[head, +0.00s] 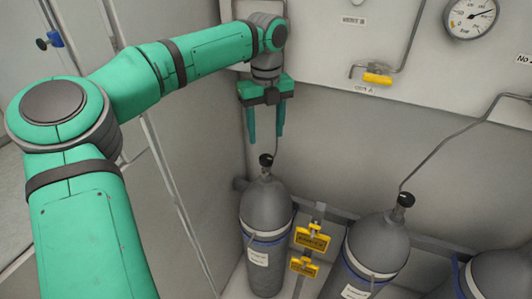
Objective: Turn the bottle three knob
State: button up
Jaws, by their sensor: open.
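Three grey gas bottles stand in a row along the wall, and no number is legible on them. The left bottle (265,208) has a black knob (266,160) on top. The middle bottle (377,245) has a black knob (405,200). The right bottle (502,275) is cut off by the frame edge, and I cannot make out a knob on it. My gripper (266,139) points down with its two green fingers apart and nothing between them. Its fingertips are just above the left bottle's knob in the picture; I cannot tell the depth between them.
A rail (340,217) runs along the bottles, with yellow tags (312,239) between the left and middle ones. Thin pipes rise from the bottles. A panel above carries a yellow-handled valve (377,78) and a gauge (471,16). A wall stands close on the left.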

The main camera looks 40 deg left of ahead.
aim_at(266, 158)
notch_tip(266, 158, down, 7)
jog(key=shift+w+f, duration=0.1)
jog(key=shift+w, duration=0.05)
jog(key=shift+f, duration=0.75)
jog(key=c, duration=1.1)
